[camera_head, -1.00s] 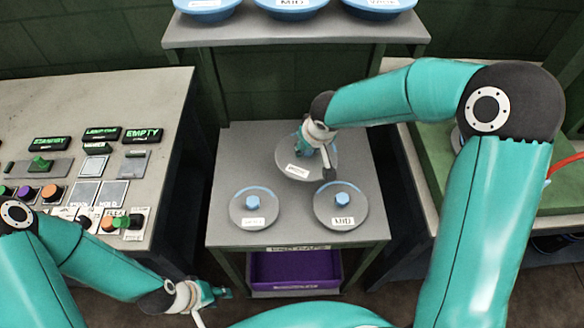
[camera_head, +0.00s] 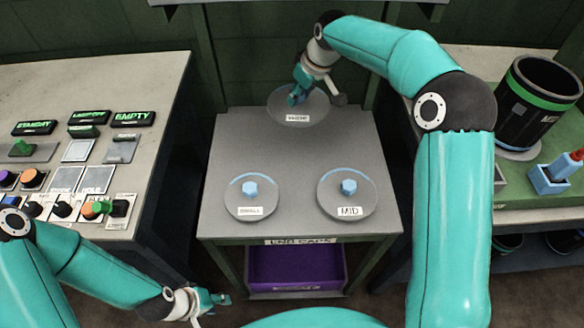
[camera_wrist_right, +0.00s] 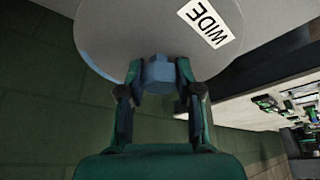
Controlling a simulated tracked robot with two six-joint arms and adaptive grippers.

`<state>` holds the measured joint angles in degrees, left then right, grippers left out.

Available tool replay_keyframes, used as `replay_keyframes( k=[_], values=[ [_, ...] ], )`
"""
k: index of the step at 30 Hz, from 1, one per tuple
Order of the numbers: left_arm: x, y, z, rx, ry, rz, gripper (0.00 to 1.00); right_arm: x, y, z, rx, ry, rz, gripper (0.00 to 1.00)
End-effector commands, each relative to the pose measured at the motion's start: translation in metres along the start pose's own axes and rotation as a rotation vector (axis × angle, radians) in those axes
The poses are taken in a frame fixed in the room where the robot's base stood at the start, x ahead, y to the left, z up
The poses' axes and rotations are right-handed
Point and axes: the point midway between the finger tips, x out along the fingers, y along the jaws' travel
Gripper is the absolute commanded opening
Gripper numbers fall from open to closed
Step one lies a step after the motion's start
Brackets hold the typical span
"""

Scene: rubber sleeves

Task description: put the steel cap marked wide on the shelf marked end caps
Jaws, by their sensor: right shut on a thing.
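The grey steel cap marked WIDE (camera_head: 300,119) is at the back edge of the grey shelf top marked END CAPS (camera_head: 300,153), partly past that edge in the picture. Whether it touches the surface I cannot tell. My right gripper (camera_head: 296,97) is shut on its blue knob. In the right wrist view the knob (camera_wrist_right: 158,72) sits between both fingertips (camera_wrist_right: 157,84), and the WIDE label (camera_wrist_right: 207,22) reads clearly. My left gripper (camera_head: 212,300) is low at the left, away from the caps; its finger opening is unclear.
A cap marked SMALL (camera_head: 251,197) and a cap marked MID (camera_head: 348,195) lie on the front of the same top. A purple bin (camera_head: 295,268) is below. A control bench (camera_head: 150,80) stands left; a green-topped bench (camera_head: 530,205) with a black canister (camera_head: 535,105) stands right.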

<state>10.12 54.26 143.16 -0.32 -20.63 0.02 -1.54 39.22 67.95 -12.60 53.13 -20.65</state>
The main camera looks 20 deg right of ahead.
Motion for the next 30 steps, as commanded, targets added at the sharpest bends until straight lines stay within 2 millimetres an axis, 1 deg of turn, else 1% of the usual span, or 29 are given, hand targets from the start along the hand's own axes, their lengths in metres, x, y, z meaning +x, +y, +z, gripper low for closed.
replay_keyframes(
  k=[1,5,12,15,20,25,30],
  values=[
    [0.006,-0.002,0.000,0.000,0.000,0.000,0.40,0.002,0.000,-0.005,-0.026,0.004,-0.009,0.00],
    [0.008,-0.003,0.000,0.000,0.000,0.000,0.40,0.006,-0.002,-0.008,-0.065,0.000,-0.025,0.00],
    [0.007,-0.003,0.000,0.000,0.000,0.000,0.40,0.041,-0.002,0.007,-0.072,-0.003,-0.029,0.00],
    [0.006,-0.002,0.000,0.000,0.000,0.000,0.40,0.052,-0.002,0.011,-0.072,-0.001,-0.027,0.00],
    [0.006,-0.002,0.000,0.000,0.000,0.000,0.40,0.064,-0.002,0.016,-0.071,0.000,-0.027,0.00],
    [0.004,-0.001,0.000,0.000,0.000,0.000,0.40,0.085,-0.002,0.025,-0.071,-0.001,-0.027,0.00],
    [0.004,-0.001,0.000,0.000,0.000,0.000,0.40,0.091,-0.002,0.027,-0.072,0.002,-0.026,0.00]
  ],
)
